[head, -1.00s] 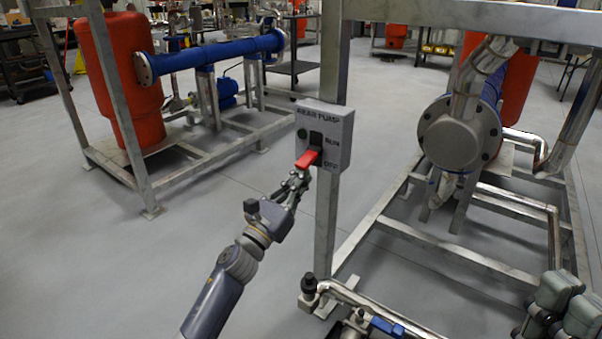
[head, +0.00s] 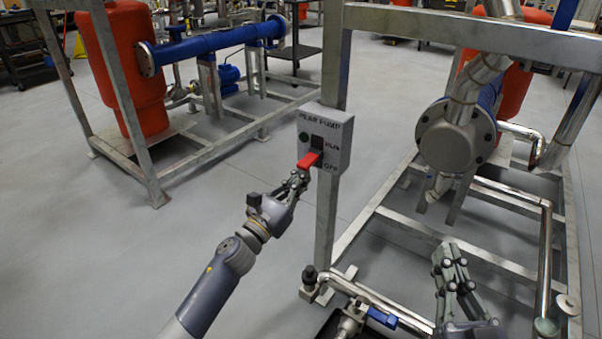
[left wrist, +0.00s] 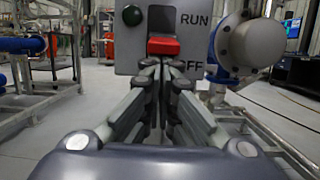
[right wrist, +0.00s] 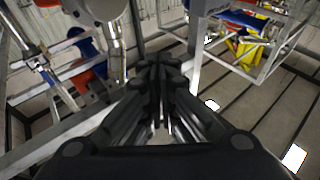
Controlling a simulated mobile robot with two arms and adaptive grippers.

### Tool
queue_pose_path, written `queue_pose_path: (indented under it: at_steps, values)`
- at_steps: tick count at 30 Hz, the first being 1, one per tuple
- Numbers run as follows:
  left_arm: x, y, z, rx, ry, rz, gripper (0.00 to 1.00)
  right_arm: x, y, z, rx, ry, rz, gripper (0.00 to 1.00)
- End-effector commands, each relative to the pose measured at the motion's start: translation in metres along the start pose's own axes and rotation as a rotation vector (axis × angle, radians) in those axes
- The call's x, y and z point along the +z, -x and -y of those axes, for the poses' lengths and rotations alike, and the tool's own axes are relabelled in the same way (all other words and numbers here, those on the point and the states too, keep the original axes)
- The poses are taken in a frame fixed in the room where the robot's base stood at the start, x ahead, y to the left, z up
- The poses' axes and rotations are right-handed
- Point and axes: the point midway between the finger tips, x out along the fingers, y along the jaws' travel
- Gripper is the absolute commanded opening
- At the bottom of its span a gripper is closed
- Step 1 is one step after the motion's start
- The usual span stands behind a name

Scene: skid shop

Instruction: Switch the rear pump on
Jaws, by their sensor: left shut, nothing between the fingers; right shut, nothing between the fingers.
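The grey rear pump switch box (head: 341,124) is fixed to a steel post, with RUN marked above OFF. Its red lever (head: 309,160) sticks out toward me, low in its slot near the OFF mark. A dark green round lamp (head: 303,135) is left of the slot. My left gripper (head: 301,178) is shut and empty, just below the lever. In the left wrist view the red lever (left wrist: 163,46) is right above the fingertips; I cannot tell whether they touch. My right gripper (head: 452,254) is shut and empty, low at the right, away from the box.
The steel post (head: 327,220) carries the box. A skid frame with pipes and a grey flanged vessel (head: 455,137) stands at the right, near my right arm. A blue-handled valve (head: 382,318) is low in front. Open floor (head: 200,230) lies to the left.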

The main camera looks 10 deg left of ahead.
Motion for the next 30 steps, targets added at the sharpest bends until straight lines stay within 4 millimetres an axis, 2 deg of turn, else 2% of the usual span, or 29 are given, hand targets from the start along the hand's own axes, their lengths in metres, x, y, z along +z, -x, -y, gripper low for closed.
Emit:
queue_pose_path:
  at_steps: [5, 8, 11, 15, 21, 28, 30]
  values:
    - [0.005, -0.001, 0.0, -0.001, -0.001, -0.025, 0.0, 0.051, 0.012, -0.007, 0.016, 0.007, 0.29, 0.0]
    - [0.007, 0.0, 0.0, 0.0, -0.001, -0.038, 0.0, 0.08, 0.027, -0.012, 0.026, 0.01, 0.454, 0.0]
    - [0.008, 0.0, -0.001, 0.001, -0.002, -0.052, 0.0, 0.105, 0.048, -0.016, 0.036, 0.011, 0.617, 0.0]
    - [0.009, 0.0, 0.0, 0.0, -0.001, -0.07, 0.0, 0.135, 0.086, -0.022, 0.051, 0.01, 0.846, 0.0]
    - [0.011, 0.001, 0.0, 0.0, -0.001, -0.097, 0.0, 0.161, 0.153, -0.028, 0.073, 0.005, 1.17, 0.0]
    - [0.013, 0.001, 0.0, 0.0, -0.001, -0.129, 0.0, 0.163, 0.24, -0.032, 0.1, -0.008, 1.54, 0.0]
    - [0.014, 0.001, 0.0, 0.0, -0.001, -0.138, 0.0, 0.159, 0.241, -0.032, 0.1, -0.008, 1.548, 0.0]
